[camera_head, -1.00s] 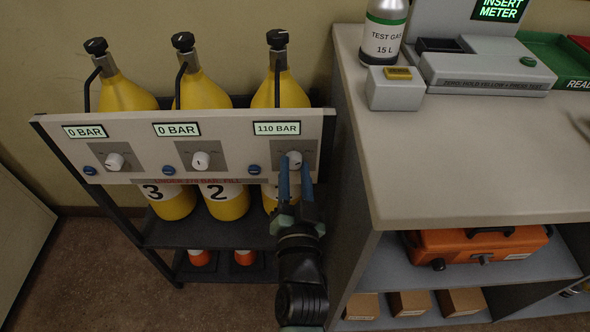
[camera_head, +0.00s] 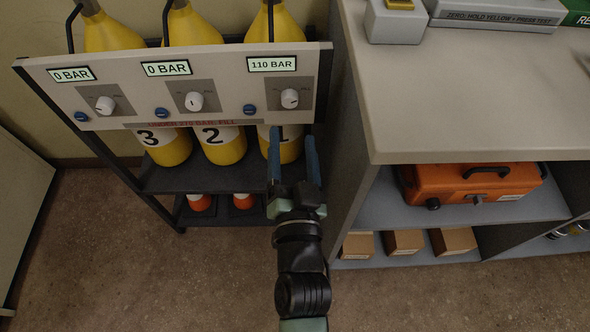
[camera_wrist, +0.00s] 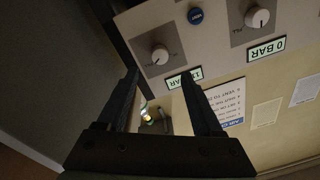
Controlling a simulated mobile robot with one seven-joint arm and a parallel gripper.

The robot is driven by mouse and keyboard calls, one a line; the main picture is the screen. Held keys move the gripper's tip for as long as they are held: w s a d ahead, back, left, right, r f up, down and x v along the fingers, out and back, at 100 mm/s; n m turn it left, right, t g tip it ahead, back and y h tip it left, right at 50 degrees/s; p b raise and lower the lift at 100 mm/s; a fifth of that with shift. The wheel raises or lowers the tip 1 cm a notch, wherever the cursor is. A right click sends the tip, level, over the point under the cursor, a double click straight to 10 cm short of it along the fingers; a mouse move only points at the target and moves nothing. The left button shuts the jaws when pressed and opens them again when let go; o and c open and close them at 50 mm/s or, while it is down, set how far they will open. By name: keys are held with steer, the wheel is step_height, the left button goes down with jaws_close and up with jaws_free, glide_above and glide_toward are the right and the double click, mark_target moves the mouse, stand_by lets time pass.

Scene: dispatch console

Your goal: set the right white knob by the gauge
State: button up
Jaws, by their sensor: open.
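The right white knob (camera_head: 290,98) sits on the pale panel (camera_head: 225,80), below its gauge (camera_head: 273,64), which reads 110 BAR. My gripper (camera_head: 293,138) is open and empty, with its two blue fingers pointing up. Its tips are below the knob in the head view and apart from it. In the wrist view the panel appears upside down. There the knob (camera_wrist: 160,54) shows beyond the gap between my fingertips (camera_wrist: 160,76), with part of the gauge (camera_wrist: 184,79) beside it.
Two more white knobs, middle (camera_head: 194,101) and left (camera_head: 105,105), have gauges reading 0 BAR. A blue button (camera_head: 249,110) sits left of the right knob. A grey counter (camera_head: 450,100) stands close on the right, with an orange case (camera_head: 470,181) on its shelf.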

steer(key=shift+s+d+f, duration=0.1)
steer(key=shift+s, duration=1.3)
steer(key=shift+s+d+f, duration=0.1)
steer(key=shift+s, duration=1.3)
